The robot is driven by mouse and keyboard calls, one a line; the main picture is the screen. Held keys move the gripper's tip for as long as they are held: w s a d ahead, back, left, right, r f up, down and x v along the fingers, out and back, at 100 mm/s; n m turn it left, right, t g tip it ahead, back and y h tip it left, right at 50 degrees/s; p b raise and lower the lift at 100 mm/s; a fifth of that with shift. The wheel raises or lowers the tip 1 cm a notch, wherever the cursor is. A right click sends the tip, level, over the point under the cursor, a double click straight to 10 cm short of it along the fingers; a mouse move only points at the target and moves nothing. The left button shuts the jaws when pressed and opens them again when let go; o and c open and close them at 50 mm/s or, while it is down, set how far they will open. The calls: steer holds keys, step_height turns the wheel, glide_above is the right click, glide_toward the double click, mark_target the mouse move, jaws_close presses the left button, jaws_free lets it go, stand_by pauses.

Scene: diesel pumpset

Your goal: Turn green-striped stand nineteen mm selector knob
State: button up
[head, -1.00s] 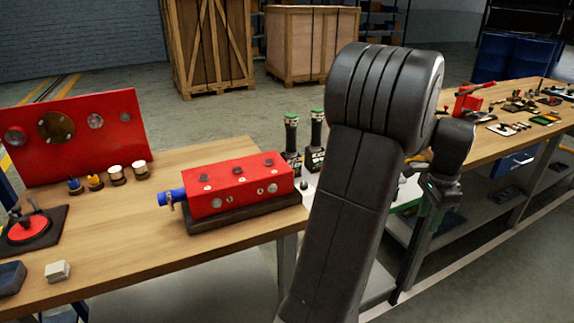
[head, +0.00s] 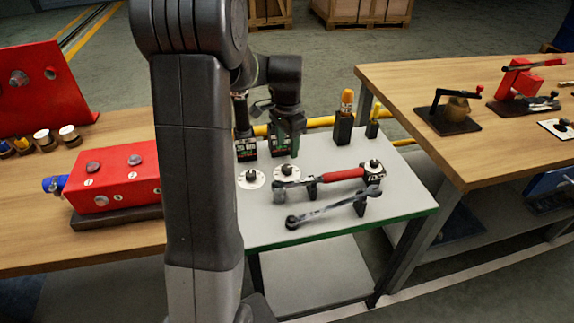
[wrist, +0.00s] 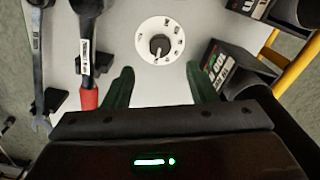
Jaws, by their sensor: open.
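A white round dial with a black selector knob (head: 287,172) sits on the small grey-topped stand (head: 385,209) with a green front edge. A second similar dial (head: 250,178) is to its left. In the wrist view one dial shows, its black knob (wrist: 159,45) centred at the top with a pale pointer mark; its markings are too small to read. My gripper (wrist: 160,75) is open and empty, its green fingers spread just below the dial in that view, apart from the knob. In the head view my gripper (head: 285,142) hangs above the stand, behind the dials.
A red-handled wrench (head: 342,175) and a grey spanner (head: 325,210) lie on holders at the stand's front. Black boxes (head: 246,150) stand behind the dials. A yellow-topped black holder (head: 343,125) is at the back. Wooden benches flank the stand.

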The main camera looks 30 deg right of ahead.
mark_target(287, 167)
step_height(287, 167, down, 8)
steer(key=shift+f, duration=0.15)
stand_by(0.3)
steer(key=c, duration=1)
